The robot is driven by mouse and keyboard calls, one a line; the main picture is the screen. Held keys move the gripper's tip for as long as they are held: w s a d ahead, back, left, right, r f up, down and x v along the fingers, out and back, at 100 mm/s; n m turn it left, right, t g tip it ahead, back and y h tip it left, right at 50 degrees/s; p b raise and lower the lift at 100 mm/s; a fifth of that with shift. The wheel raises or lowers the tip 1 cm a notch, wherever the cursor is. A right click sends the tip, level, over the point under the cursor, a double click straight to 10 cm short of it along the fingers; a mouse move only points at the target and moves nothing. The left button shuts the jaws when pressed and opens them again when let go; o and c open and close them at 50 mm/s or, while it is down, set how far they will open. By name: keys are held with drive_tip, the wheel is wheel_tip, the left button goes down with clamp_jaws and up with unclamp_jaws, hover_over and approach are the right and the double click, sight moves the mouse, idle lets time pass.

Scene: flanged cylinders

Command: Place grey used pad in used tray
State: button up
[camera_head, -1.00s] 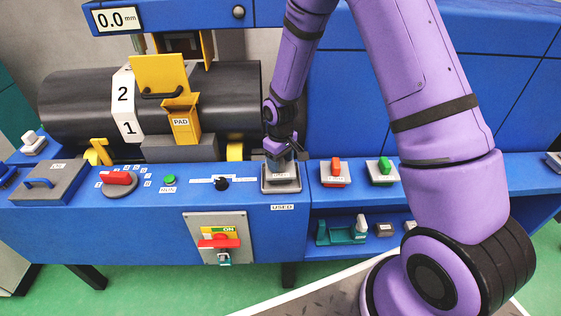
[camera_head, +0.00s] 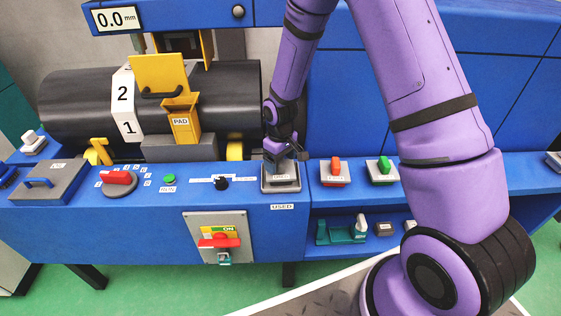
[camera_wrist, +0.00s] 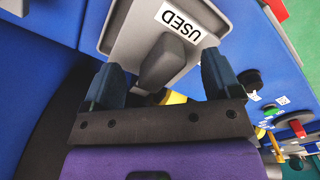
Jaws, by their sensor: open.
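The grey used pad (camera_head: 281,175) sits in the used tray (camera_head: 281,190), a shallow grey tray at the right end of the blue console. In the wrist view the pad's grey handle (camera_wrist: 161,61) stands up beside a white USED label on the grey surface. My gripper (camera_head: 286,156) is directly above the pad. In the wrist view my gripper (camera_wrist: 163,75) is open, with one finger on each side of the handle and visible gaps between. The tray's edges are hard to tell from the pad in the wrist view.
A red-handled pad (camera_head: 335,172) and a green-handled pad (camera_head: 382,170) stand on the blue shelf to the right. A black knob (camera_head: 221,183) is left of the tray. A yellow PAD holder (camera_head: 182,122) hangs by the black cylinder (camera_head: 80,100).

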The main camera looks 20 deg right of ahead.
wheel_tip(320, 180, up, 12)
drive_tip(key=shift+f, duration=0.2)
wheel_tip(320, 180, up, 9)
drive_tip(key=m+t, duration=0.1)
hover_over(281, 160)
drive_tip(key=s+d, duration=0.2)
drive_tip(key=s, duration=0.1)
drive_tip(key=s+d+r+m+t, duration=0.1)
drive_tip(key=s+d+r, duration=0.1)
drive_tip(key=s+r, duration=0.6)
drive_tip(key=s+d+r+m+t, duration=0.1)
drive_tip(key=s+r, duration=0.4)
drive_tip(key=s, duration=0.4)
drive_tip(key=s+d+r+m+t, duration=0.1)
drive_tip(key=s+r+m+t, duration=0.1)
drive_tip(key=s+r, duration=0.3)
drive_tip(key=s, duration=0.4)
drive_tip(key=shift+s+d, duration=0.2)
drive_tip(key=shift+d, duration=0.15)
